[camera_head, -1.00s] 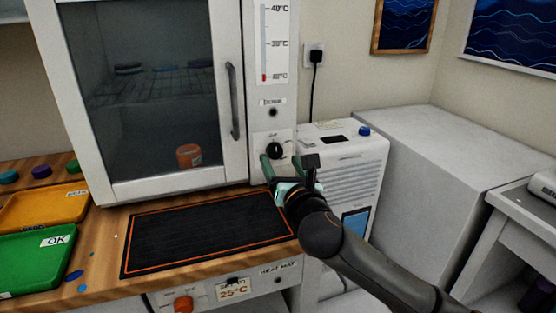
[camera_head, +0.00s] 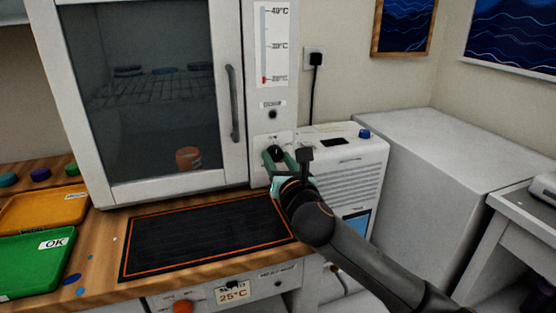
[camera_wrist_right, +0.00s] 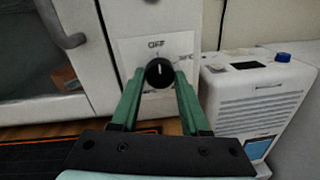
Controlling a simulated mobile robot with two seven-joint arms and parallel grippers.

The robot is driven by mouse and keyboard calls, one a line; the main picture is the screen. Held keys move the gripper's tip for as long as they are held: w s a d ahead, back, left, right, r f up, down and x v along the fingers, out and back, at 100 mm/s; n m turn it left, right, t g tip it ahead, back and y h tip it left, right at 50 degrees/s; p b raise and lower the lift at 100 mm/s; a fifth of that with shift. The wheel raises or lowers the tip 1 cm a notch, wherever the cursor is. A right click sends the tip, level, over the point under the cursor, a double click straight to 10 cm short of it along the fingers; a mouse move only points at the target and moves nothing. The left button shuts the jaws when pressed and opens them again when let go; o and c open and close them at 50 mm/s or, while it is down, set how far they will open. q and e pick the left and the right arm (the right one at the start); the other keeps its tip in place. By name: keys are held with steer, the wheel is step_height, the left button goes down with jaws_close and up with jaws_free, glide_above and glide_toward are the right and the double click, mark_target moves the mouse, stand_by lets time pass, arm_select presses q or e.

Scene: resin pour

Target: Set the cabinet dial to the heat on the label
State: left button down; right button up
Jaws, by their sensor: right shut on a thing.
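The cabinet dial (camera_head: 275,152) is a round black knob on the cabinet's white right-hand panel. In the right wrist view the dial (camera_wrist_right: 159,72) has a white mark pointing up, toward the word OFF on its plate (camera_wrist_right: 180,47). My right gripper (camera_head: 278,157) has its green fingers at the dial, one on each side, shut on it. The same fingers show in the right wrist view (camera_wrist_right: 160,80). My left gripper is not in view.
The white cabinet (camera_head: 228,178) has a glass door with a vertical handle (camera_head: 233,103). A thermometer scale (camera_head: 272,45) is above the dial. A white appliance (camera_head: 345,150) stands close to the right. A black mat (camera_head: 205,235) and green tray (camera_head: 30,265) lie in front.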

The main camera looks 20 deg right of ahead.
steer(key=c, duration=0.4)
jaws_close()
